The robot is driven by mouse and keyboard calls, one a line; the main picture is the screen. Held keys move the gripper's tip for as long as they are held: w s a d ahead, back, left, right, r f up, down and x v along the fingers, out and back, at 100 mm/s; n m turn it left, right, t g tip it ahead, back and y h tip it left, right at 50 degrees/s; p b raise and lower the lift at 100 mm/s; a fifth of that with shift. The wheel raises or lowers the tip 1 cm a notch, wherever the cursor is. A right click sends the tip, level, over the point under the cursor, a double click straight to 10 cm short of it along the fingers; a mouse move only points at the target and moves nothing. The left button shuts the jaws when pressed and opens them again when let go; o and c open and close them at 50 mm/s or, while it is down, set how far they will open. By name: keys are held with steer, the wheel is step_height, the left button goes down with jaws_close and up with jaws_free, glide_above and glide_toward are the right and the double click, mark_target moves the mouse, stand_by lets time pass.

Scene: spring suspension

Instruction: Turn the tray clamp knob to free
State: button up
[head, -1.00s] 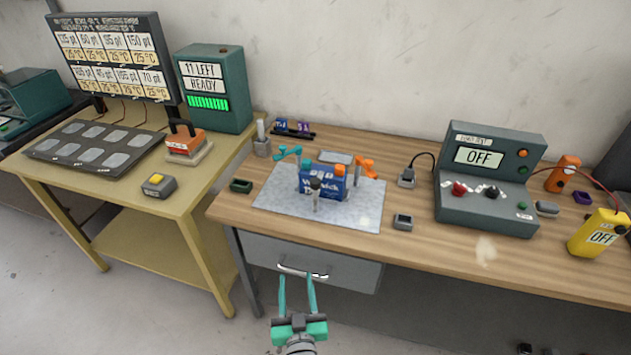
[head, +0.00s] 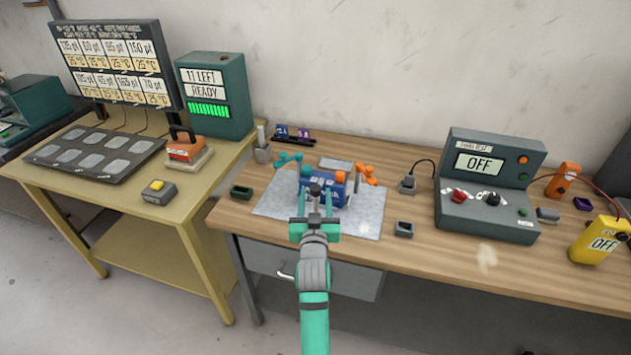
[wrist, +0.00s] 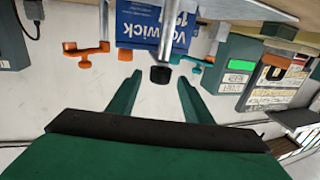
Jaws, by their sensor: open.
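The black knob (head: 315,188) sits at the front of the blue block on the bench mat. In the wrist view the knob (wrist: 160,75) is at the end of a metal rod, in front of the blue block. I take it to be the tray clamp knob; its marking cannot be read. My gripper (head: 316,198) is open and empty, close to the knob. In the wrist view my gripper (wrist: 158,81) has its fingertips on either side of the knob, with gaps showing. I cannot tell how deep the knob lies between them.
The blue block (head: 334,190) stands on the grey mat (head: 368,215). A teal arm (head: 288,158) and an orange arm (head: 367,173) flank it on posts. A grey test box (head: 485,205) reading OFF stands right. A small dark tray (head: 241,191) lies left of the mat.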

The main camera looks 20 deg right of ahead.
mark_target(316, 185)
steer(key=x, duration=0.7)
steer(key=shift+w+d, duration=0.1)
steer(key=shift+w, duration=0.1)
jaws_close()
